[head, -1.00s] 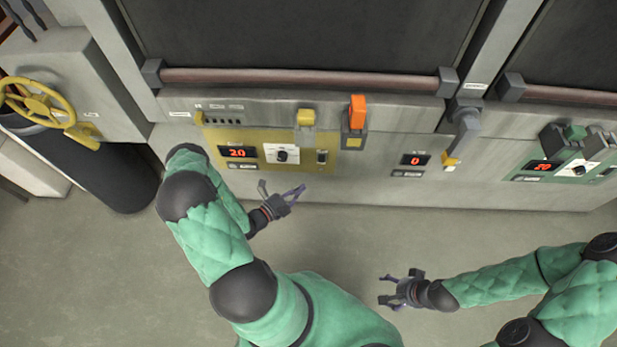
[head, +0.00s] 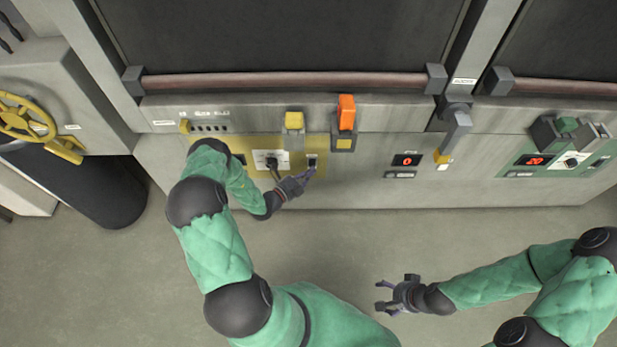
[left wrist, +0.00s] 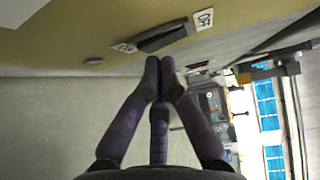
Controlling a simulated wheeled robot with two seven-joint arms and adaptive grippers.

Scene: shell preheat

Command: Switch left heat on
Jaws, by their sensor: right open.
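The left heat panel is the yellow panel (head: 298,152) on the front of the furnace, and it bears a knob (head: 271,162). At its right end is a small dark switch (head: 311,161). In the left wrist view the switch (left wrist: 172,37) is a dark rocker in the yellow face, with an OFF label (left wrist: 205,18) at its right end and a partly unreadable label at its left. My left gripper (head: 309,173) is shut and empty, its fingertips (left wrist: 160,62) just below the switch; contact cannot be told. My right gripper (head: 383,296) is open and empty over the floor.
An orange-topped lever (head: 346,112) and a yellow-topped one (head: 294,121) jut out above the panel. A display reading 0 (head: 407,160), a grey handle (head: 456,130) and a green panel (head: 534,160) lie to the right. A yellow handwheel (head: 24,117) stands at left.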

